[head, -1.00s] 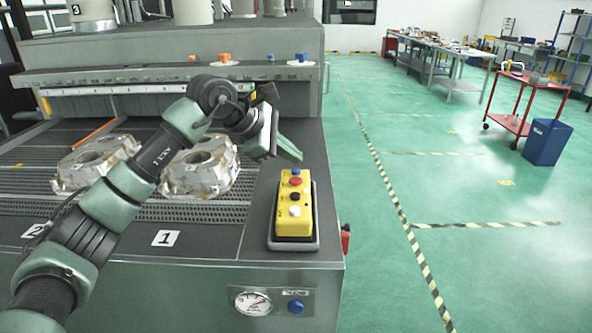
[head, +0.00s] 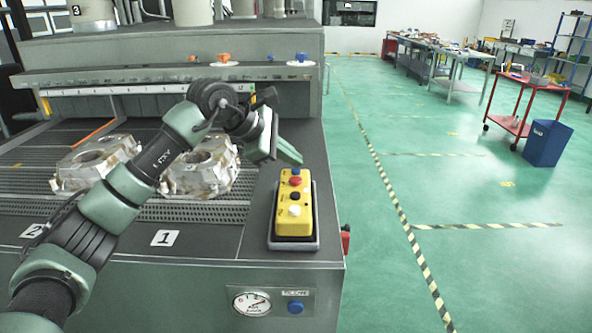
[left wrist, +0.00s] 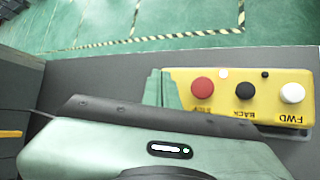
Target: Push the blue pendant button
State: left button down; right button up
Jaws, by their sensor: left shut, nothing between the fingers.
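The yellow pendant box (head: 281,222) lies on the front right of the grey machine bench. Its blue button (head: 296,171) is at the far end, followed by red (head: 295,181), black (head: 295,196) and white (head: 294,211) buttons. My left gripper (head: 298,159) is shut and empty, its green fingertips just beyond and above the blue button in the head view. Contact cannot be told. In the left wrist view the shut fingers (left wrist: 161,88) stand at the red button's left, and the blue button is hidden. My right gripper is not in view.
Two metal castings (head: 200,170) lie on the slatted bed at the left. A shelf with blue and orange knobs (head: 224,57) runs behind. Another blue button (head: 295,307) is beside a gauge (head: 252,303) on the bench front.

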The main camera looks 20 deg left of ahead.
aim_at(292, 174)
pick_arm(q)
jog(key=shift+f+b, duration=0.3)
jog(key=shift+f, duration=0.2)
jog(key=shift+r, duration=0.15)
dwell(0.4)
jog(key=shift+r+p, duration=0.65)
jog(key=shift+r, duration=0.15)
notch_tip(292, 174, up, 5)
jog(key=p, duration=0.3)
jog(key=shift+p, duration=0.3)
jog(key=shift+f, duration=0.1)
